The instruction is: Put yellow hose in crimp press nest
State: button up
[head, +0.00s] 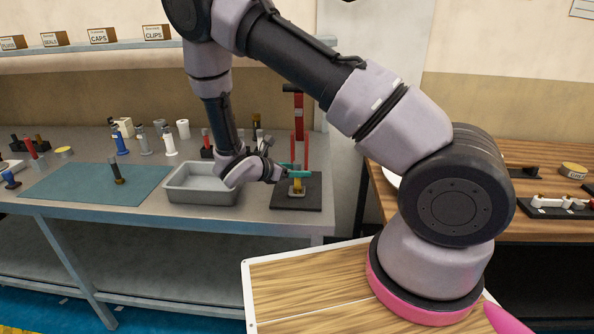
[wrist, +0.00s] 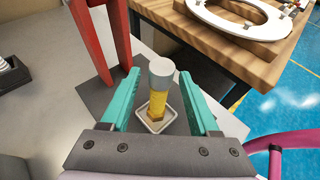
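The yellow hose (wrist: 158,103) stands upright in the wrist view, with a grey cap-like end on top. Its lower end is at a small light square holder, the nest (wrist: 145,123), on a dark base plate (wrist: 100,98). In the head view the yellow hose (head: 297,187) shows low at the press. My gripper (wrist: 158,98) has its two teal fingers on either side of the hose, with visible gaps. It is open. In the head view my gripper (head: 292,168) is over the press plate. Whether the hose is fully seated is hard to tell.
The red press frame (wrist: 103,40) rises close behind the gripper. A grey metal bin (head: 202,192) stands left of the press. A blue-green mat (head: 85,188) holds one dark upright part. A wooden table (wrist: 205,25) with a toilet seat is to the right.

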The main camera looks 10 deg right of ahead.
jog(key=shift+r, duration=0.15)
jog(key=shift+s+a+r, duration=0.1)
jog(key=shift+a+r, duration=0.05)
jog(key=shift+a, duration=0.2)
jog(key=v, duration=1.1)
jog(key=s+d+r+m+g+y, duration=0.3)
jog(key=d+r+m, duration=0.2)
jog(key=r+m, duration=0.25)
jog(key=s+d+r+m+g+y, duration=0.35)
jog(key=d+r+m, duration=0.25)
jog(key=r, duration=0.2)
jog(key=s+d+r+m+t+y, duration=0.2)
jog(key=s+r+m+t+y, duration=0.1)
jog(key=r+m, duration=0.4)
jog(key=s+d+r+m+t+y, duration=0.2)
jog(key=s+r+m+t+y, duration=0.2)
jog(key=s+r+m, duration=0.3)
notch_tip(320, 180, up, 4)
jog(key=shift+s+d+f+y, duration=0.15)
jog(key=shift+s+d+y, duration=0.2)
jog(key=shift+s, duration=0.15)
